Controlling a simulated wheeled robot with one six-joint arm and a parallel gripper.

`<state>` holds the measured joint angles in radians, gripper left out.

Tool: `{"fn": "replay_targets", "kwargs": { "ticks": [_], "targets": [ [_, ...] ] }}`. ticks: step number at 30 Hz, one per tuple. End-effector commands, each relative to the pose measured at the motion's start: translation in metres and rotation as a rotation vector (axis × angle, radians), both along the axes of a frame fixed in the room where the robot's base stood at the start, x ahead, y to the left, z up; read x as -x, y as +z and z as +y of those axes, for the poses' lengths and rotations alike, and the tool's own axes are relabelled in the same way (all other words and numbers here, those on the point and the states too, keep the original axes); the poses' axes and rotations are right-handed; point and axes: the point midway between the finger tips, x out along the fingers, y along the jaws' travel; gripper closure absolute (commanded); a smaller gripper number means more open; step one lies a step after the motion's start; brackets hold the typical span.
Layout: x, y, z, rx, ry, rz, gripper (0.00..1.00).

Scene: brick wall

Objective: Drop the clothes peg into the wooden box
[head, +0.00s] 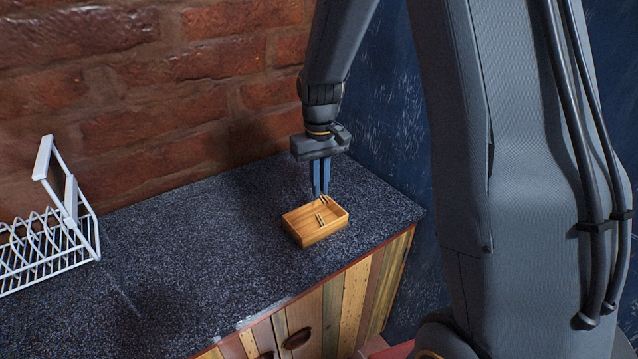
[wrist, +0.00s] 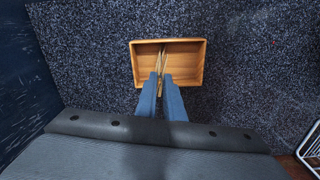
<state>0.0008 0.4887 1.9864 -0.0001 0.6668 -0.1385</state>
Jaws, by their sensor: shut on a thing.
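The wooden box (head: 326,232) is a small, shallow, open tray on the dark speckled worktop, near its right end. In the wrist view the box (wrist: 188,58) lies straight under the fingertips. My gripper (head: 320,193) points down over the back part of the box, its blue fingers close together; they also show in the wrist view (wrist: 166,82). They are shut on a pale wooden clothes peg (wrist: 163,60), which sticks out past the tips over the box. Slim pale pieces (head: 320,218) show inside the box outline in the head view; I cannot tell whether they touch its floor.
A white wire dish rack (head: 45,245) stands on the left of the worktop (head: 180,240), well apart from the box. A brick wall (head: 150,90) runs behind, and a dark blue wall (head: 390,110) is on the right. The worktop between rack and box is clear.

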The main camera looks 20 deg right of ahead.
Motion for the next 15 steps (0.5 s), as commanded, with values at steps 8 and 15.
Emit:
{"fn": "replay_targets", "kwargs": {
  "ticks": [8, 15],
  "targets": [
    [0.0001, 0.0005, -0.0003, 0.000, -0.001, 0.000, 0.70],
    [-0.0001, 0.0012, -0.0003, 0.000, 0.000, 0.000, 0.70]
  ]
}}
